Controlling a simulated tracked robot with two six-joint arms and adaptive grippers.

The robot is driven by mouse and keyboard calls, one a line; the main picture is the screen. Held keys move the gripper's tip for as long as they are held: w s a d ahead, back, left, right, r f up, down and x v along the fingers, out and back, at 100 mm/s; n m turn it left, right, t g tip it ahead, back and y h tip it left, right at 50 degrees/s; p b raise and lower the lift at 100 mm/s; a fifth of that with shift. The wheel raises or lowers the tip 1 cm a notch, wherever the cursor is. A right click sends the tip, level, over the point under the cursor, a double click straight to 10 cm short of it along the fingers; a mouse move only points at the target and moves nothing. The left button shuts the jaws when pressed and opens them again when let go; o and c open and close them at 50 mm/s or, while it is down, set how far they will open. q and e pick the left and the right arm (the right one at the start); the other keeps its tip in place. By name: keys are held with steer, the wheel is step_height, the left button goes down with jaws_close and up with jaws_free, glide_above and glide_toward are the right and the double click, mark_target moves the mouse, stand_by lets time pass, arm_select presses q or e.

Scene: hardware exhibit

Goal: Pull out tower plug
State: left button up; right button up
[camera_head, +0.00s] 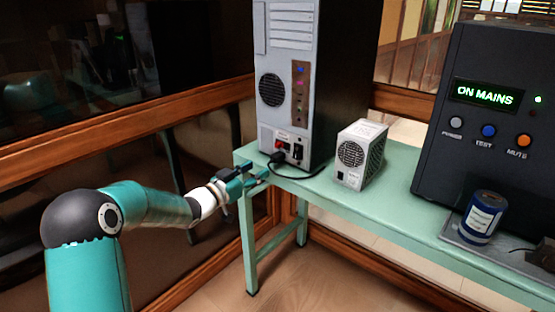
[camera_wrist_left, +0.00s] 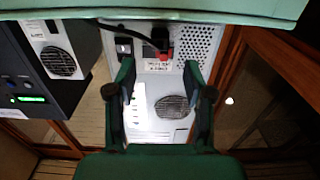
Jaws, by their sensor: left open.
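The pale grey computer tower (camera_head: 283,90) stands upright on the green table. A black plug (camera_head: 278,157) sits low on its back panel, near a red part, and a black cable runs from it across the tabletop. The plug (camera_wrist_left: 160,38) also shows in the left wrist view, where the tower (camera_wrist_left: 165,85) looks upside down. My left gripper (camera_head: 254,183) is open at the table's left corner, just short of the plug. In the left wrist view its fingers (camera_wrist_left: 158,85) are spread with nothing between them, and the plug lies beyond their tips. My right gripper is out of view.
The green table (camera_head: 405,215) has its near edge by my left gripper. A small white fan box (camera_head: 358,160) stands right of the tower. A dark power unit (camera_head: 480,130) reading "ON MAINS" and a blue can (camera_head: 482,217) are farther right. Wood-framed panels stand behind.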

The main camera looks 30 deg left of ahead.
mark_target(273, 160)
arm_select(q)
steer(key=w, duration=0.6)
steer(key=w+d, duration=0.1)
steer(key=w, duration=0.3)
jaws_close()
